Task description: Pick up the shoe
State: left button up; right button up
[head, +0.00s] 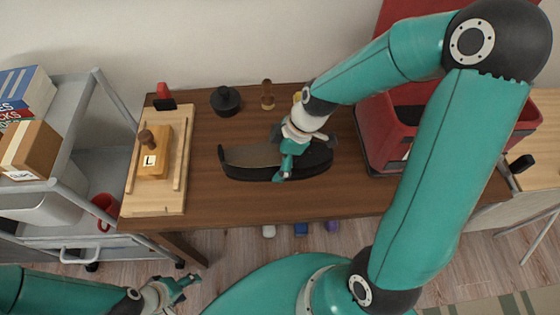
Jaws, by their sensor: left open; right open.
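The shoe (245,171) appears to be the long, low black item with a raised left end and a brown-grey inside, lying on the brown wooden table. My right gripper (284,170) is open at the right half of the shoe, with its fingers over and in front of it. I cannot tell whether the fingers touch it, and the gripper hides part of it. My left gripper (186,287) is open and empty, low in front of the table, well away from the shoe.
A wooden board (157,195) with a block marked L lies on the table's left. A black round object (225,101) and a small wooden knob (267,94) stand behind the shoe. A red bin (372,110) is at right. A grey cart (90,165) stands left.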

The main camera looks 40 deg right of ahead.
jog(key=c, duration=1.4)
jog(key=shift+r, duration=0.1)
jog(key=shift+r, duration=0.1)
